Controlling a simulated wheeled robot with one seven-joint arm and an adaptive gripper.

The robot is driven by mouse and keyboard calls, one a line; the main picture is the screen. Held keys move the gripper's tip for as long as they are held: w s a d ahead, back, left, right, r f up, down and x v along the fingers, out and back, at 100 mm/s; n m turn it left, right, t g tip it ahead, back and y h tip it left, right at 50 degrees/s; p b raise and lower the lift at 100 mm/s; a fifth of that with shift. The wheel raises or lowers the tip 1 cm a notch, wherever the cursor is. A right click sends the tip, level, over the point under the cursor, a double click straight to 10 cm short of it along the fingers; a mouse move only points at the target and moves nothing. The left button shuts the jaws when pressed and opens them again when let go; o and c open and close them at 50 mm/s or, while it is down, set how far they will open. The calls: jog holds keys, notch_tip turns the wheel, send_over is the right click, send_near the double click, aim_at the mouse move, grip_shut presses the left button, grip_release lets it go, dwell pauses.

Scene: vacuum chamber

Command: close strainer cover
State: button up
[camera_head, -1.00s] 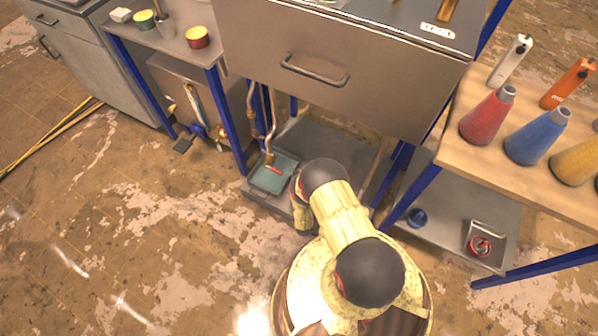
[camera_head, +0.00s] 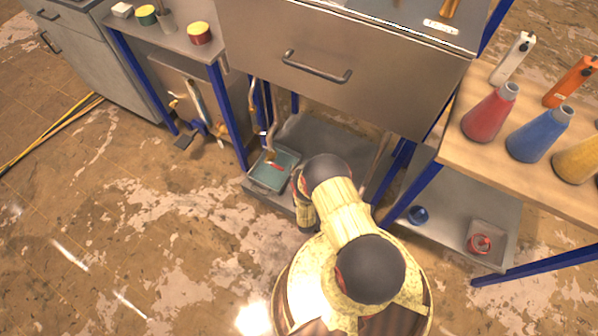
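A shallow teal tray-like box (camera_head: 270,181) sits on the low shelf under the steel unit, with a small red bar (camera_head: 276,166) at its far side. A curved metal pipe (camera_head: 271,135) comes down behind it. I cannot tell for sure whether this is the strainer or its cover. My arm, in a yellow sleeve with dark joints, reaches toward the shelf just right of the box. My gripper is hidden behind the arm's own links.
A steel drawer unit (camera_head: 320,95) with a bar handle overhangs the shelf (camera_head: 325,140). Blue table legs stand on both sides. A wooden table (camera_head: 480,150) at the right bears red, blue and yellow cones. Open floor lies at the left.

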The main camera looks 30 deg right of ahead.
jog(key=v, duration=0.7)
jog(key=shift+s, duration=0.2)
jog(key=shift+a, duration=0.1)
